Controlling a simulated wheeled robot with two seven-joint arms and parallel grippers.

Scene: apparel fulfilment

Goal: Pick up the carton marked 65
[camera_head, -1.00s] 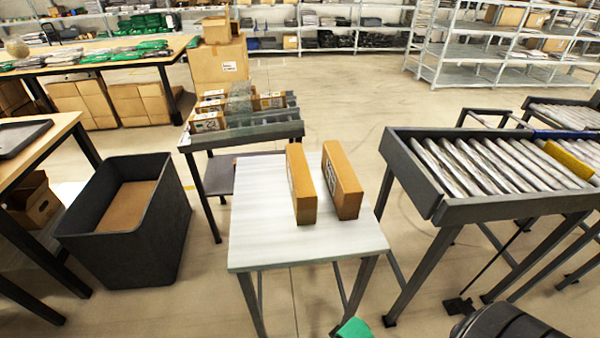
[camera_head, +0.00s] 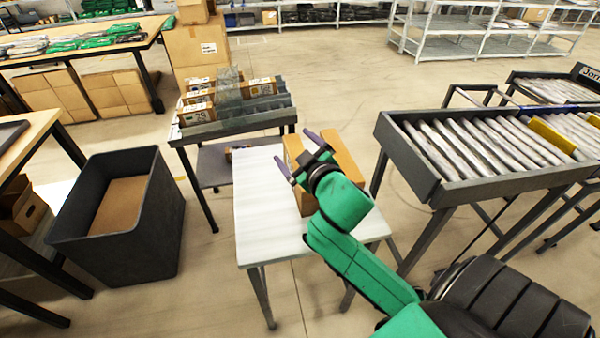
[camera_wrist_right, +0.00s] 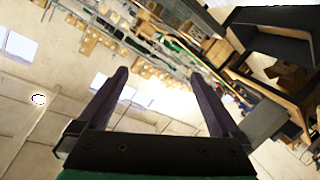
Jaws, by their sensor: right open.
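The left carton (camera_head: 305,203) and the right carton (camera_head: 344,153) are partly hidden behind my right arm. No mark on either can be read, so I cannot tell whether one is 65. My right gripper (camera_head: 294,148) is open and empty, above and in front of the cartons, fingers spread. In the right wrist view, the open fingers (camera_wrist_right: 160,75) have nothing between them and face the far room and ceiling. My left gripper is not in view.
Several labelled cartons (camera_head: 200,114) sit in a grey rack on a stand behind the table (camera_head: 262,215). A dark bin (camera_head: 150,225) is at the left. A roller conveyor (camera_head: 450,195) is at the right. The table's left part is clear.

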